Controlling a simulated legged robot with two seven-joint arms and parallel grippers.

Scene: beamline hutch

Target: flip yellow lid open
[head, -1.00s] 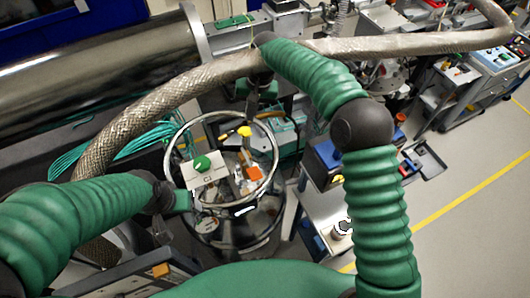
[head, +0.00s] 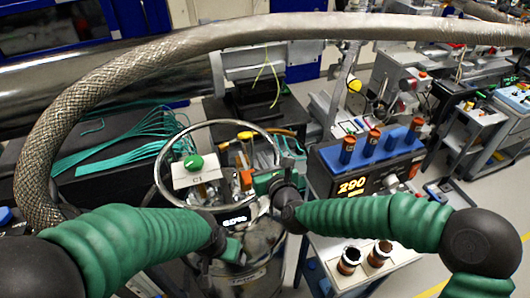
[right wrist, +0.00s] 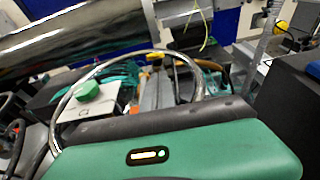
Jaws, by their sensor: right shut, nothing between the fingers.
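A small yellow lid (head: 245,136) sits near the back of the metal ring, above the cluttered vessel top; it also shows in the right wrist view (right wrist: 155,57). It looks shut down flat, but it is too small to be sure. My right gripper (head: 262,182) is at the right front of the ring, apart from the lid and nearer to me. It is shut and empty. In the right wrist view its green body fills the bottom, and the ring and lid lie beyond it. My left gripper (head: 230,250) is low in front of the vessel; its fingers are not clear.
A white box marked C1 with a green knob (head: 193,162) stands inside the ring (head: 165,150). A thick braided hose (head: 190,45) arches over the back. Right stand a display unit reading 290 (head: 352,186), a blue rack of brown vials (head: 385,150) and a white table (head: 340,250).

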